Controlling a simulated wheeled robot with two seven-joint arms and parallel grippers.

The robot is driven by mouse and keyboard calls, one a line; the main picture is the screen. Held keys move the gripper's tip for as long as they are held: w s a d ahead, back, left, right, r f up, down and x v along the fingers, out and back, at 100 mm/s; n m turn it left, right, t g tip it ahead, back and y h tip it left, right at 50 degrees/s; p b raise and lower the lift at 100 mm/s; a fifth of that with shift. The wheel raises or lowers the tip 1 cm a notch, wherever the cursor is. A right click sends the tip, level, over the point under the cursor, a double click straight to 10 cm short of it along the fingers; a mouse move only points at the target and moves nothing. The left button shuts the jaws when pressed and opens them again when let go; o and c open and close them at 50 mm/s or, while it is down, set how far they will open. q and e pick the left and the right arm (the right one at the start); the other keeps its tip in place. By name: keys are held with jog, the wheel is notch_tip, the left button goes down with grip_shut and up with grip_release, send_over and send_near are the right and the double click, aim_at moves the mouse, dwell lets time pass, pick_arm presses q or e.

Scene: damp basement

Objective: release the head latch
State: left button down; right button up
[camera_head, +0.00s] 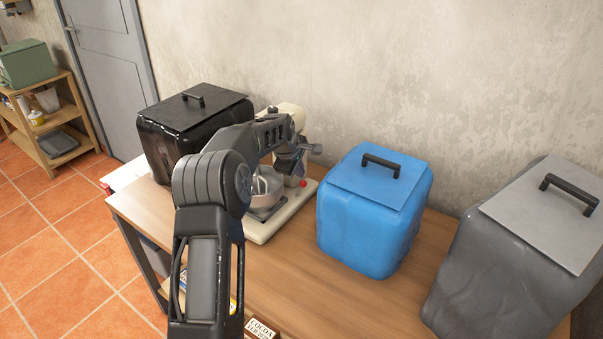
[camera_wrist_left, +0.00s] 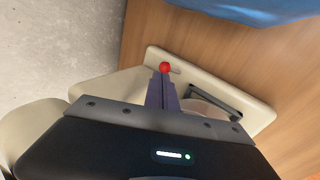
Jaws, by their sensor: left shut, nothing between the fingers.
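A cream stand mixer (camera_head: 289,112) stands on the wooden table, partly hidden behind my left arm. Its metal bowl (camera_head: 264,198) sits on the cream base (camera_head: 270,230). A small red knob (camera_head: 303,183) shows at the mixer's right side; it also shows in the left wrist view (camera_wrist_left: 165,67), just past my fingertips. My left gripper (camera_head: 297,173) is shut and empty, close to the knob. In the left wrist view its fingers (camera_wrist_left: 163,78) are together and point at the knob; whether they touch it I cannot tell. My right gripper is in neither view.
A black covered bin (camera_head: 165,125) stands left of the mixer, a blue one (camera_head: 360,225) to its right and a grey one (camera_head: 500,270) at far right. A cocoa box (camera_head: 262,328) is at the front edge. Some bare tabletop (camera_head: 300,280) lies in front.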

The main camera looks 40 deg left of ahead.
pick_arm(q)
notch_tip(320, 180, up, 11)
jog(key=d, duration=0.1)
jog(key=shift+d+b, duration=0.2)
jog(key=shift+b, duration=0.1)
jog(key=shift+r, duration=0.1)
